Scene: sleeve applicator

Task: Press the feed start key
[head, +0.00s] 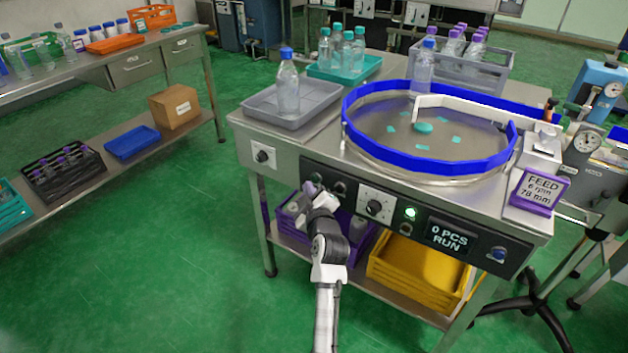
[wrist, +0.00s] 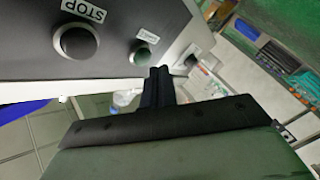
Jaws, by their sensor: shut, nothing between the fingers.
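The control panel (head: 470,253) is on the front of the steel feeder table. My gripper (head: 309,187) is at the panel's left end, with its fingers shut and empty. In the wrist view, the shut fingertips (wrist: 160,72) are just beside a small round greenish key (wrist: 140,56) with a white label too small to read. I cannot tell whether they touch it. A larger dark key labelled STOP (wrist: 78,42) is further left. In the head view my gripper largely hides the small key. The green lamp (head: 410,212) is lit, and the display (head: 447,236) reads "0 PCS RUN".
A rotary knob (head: 374,207) and a blue button (head: 498,254) are further right on the panel. Another knob (head: 262,155) is on the table's left front. A purple crate (head: 359,250) and yellow crate (head: 415,275) sit on the lower shelf. The green floor is clear at left.

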